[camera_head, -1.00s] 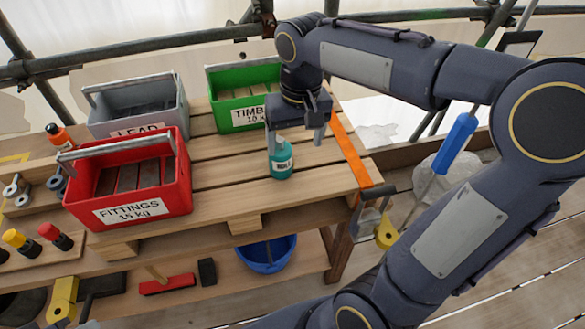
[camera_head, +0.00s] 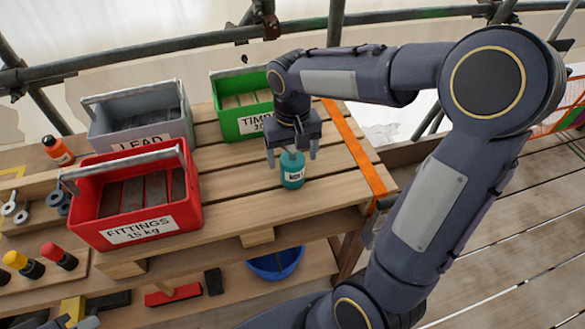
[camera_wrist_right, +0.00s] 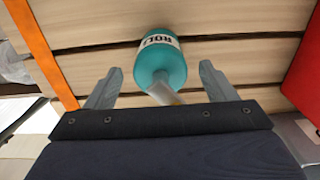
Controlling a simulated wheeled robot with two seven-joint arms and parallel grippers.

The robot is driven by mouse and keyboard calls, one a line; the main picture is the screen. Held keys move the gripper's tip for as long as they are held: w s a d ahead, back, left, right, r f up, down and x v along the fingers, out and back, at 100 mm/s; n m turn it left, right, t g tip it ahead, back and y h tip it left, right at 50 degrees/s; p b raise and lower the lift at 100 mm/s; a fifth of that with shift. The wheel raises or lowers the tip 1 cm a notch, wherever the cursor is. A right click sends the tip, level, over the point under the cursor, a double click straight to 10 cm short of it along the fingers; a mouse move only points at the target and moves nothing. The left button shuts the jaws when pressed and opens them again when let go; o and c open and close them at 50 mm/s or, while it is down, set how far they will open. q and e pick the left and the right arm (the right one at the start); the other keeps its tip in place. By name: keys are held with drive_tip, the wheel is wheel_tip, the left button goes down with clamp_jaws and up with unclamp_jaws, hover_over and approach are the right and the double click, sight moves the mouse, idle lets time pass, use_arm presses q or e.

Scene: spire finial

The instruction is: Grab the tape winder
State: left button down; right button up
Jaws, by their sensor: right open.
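A teal cylinder (camera_head: 292,176) with a white label stands on the slatted pallet top, right of the red crate. It also shows in the right wrist view (camera_wrist_right: 160,66), with a grey stem pointing toward my gripper; the label is only partly readable. I cannot tell whether it is the tape winder; nothing else in view is clearly one. My right gripper (camera_head: 297,155) is open just above the cylinder, and in the right wrist view its fingers (camera_wrist_right: 160,72) are apart on either side of it. A grey tip at the lower left edge seems part of my left gripper (camera_head: 88,322); its jaws are cut off.
The red crate (camera_head: 140,235), grey crate (camera_head: 140,137) and green crate (camera_head: 240,122) stand left of and behind the cylinder. An orange strap (camera_head: 355,150) crosses the pallet at right. A blue bowl (camera_head: 275,262) is below. Bare slats surround the cylinder.

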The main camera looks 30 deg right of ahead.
drive_tip(key=c, duration=1.4)
drive_tip(key=shift+c, duration=0.3)
drive_tip(key=shift+r, duration=0.15)
